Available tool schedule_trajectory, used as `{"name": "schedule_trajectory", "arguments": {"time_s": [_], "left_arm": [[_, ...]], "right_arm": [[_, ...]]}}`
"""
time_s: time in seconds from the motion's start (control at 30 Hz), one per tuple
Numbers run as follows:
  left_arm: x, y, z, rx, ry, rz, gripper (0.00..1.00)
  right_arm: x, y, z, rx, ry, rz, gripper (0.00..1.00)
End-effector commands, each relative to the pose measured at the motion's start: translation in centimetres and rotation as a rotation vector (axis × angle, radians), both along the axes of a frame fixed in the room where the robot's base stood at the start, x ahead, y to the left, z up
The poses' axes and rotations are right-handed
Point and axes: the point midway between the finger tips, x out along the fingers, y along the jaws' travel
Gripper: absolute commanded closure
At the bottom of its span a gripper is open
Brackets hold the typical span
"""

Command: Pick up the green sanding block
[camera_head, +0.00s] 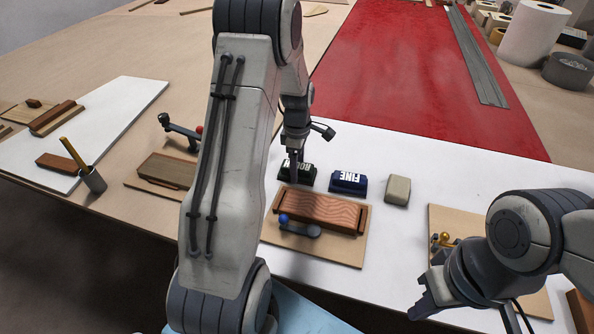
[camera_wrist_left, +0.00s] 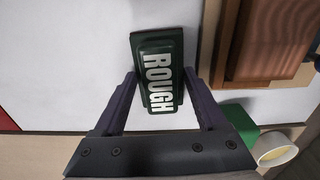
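The green sanding block (camera_head: 308,177) lies on the white sheet at the middle of the head view, partly hidden by my left gripper (camera_head: 294,165). In the left wrist view the dark green block (camera_wrist_left: 159,70) shows its white word ROUGH. There my left gripper (camera_wrist_left: 158,76) has one finger on each side of the block, tips close to its long sides. It looks open; contact is not clear. A blue block marked FINE (camera_head: 348,183) and a plain beige block (camera_head: 397,191) stand to its right. My right gripper (camera_head: 416,296) hangs empty at the lower right and looks open.
A wooden board (camera_head: 322,211) with a wavy-grained top lies just in front of the blocks, with a blue-knobbed lever (camera_head: 298,226). Another fixture (camera_head: 442,240) sits near my right arm. A red panel (camera_head: 412,75) lies behind. A grey cup (camera_head: 93,181) stands at left.

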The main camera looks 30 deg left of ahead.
Motion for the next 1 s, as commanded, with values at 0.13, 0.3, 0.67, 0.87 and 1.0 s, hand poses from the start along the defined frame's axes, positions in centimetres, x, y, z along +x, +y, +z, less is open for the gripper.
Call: {"name": "schedule_trajectory", "arguments": {"time_s": [0.13, 0.3, 0.67, 0.87, 1.0], "left_arm": [[0.0, 0.0, 0.1, 0.000, -0.001, 0.000, 0.87], [0.1, 0.0, 0.7, 0.001, -0.002, 0.000, 0.87], [-0.2, -2.6, 5.7, 0.001, -0.004, -0.006, 0.87], [-0.9, -7.0, 8.4, 0.001, -0.004, -0.005, 0.87], [-1.3, -9.4, 9.8, 0.001, -0.003, -0.004, 0.87]], "right_arm": [[0.0, 0.0, 0.0, 0.000, 0.000, 0.000, 1.00], [0.0, 0.0, 0.1, 0.000, 0.000, 0.000, 1.00], [0.0, 0.0, 0.2, 0.000, 0.000, 0.000, 1.00], [0.0, 0.0, 0.3, 0.000, 0.000, 0.000, 1.00], [0.0, 0.0, 0.3, 0.000, 0.000, 0.000, 1.00]]}}
